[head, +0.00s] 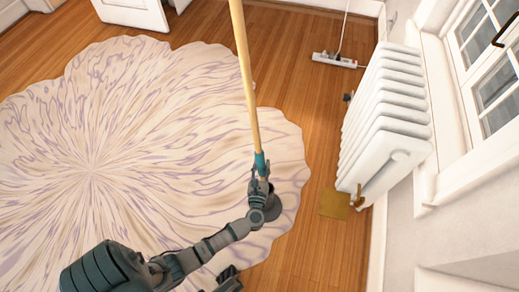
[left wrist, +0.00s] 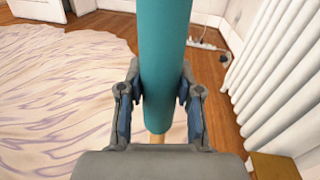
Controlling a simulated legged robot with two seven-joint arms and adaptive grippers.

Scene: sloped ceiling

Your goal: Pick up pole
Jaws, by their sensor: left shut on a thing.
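The pole (head: 245,75) is long, pale yellow wood with a teal section near its lower end. It stands nearly upright in the head view, and its top runs out of the frame. My left gripper (head: 261,172) is shut on the pole at the teal section. In the left wrist view the teal part of the pole (left wrist: 165,65) is between the two fingers of my left gripper (left wrist: 160,95), with a bit of tan below it. A dark part of mine shows at the bottom edge of the head view; I cannot tell whether it is my right gripper.
A white radiator (head: 385,115) stands by the right wall under a window (head: 490,60), with a brass-coloured plate (head: 335,204) at its foot. A power strip (head: 335,60) with a cord lies at the back. A pale, wavy-edged rug (head: 90,130) covers the left floor.

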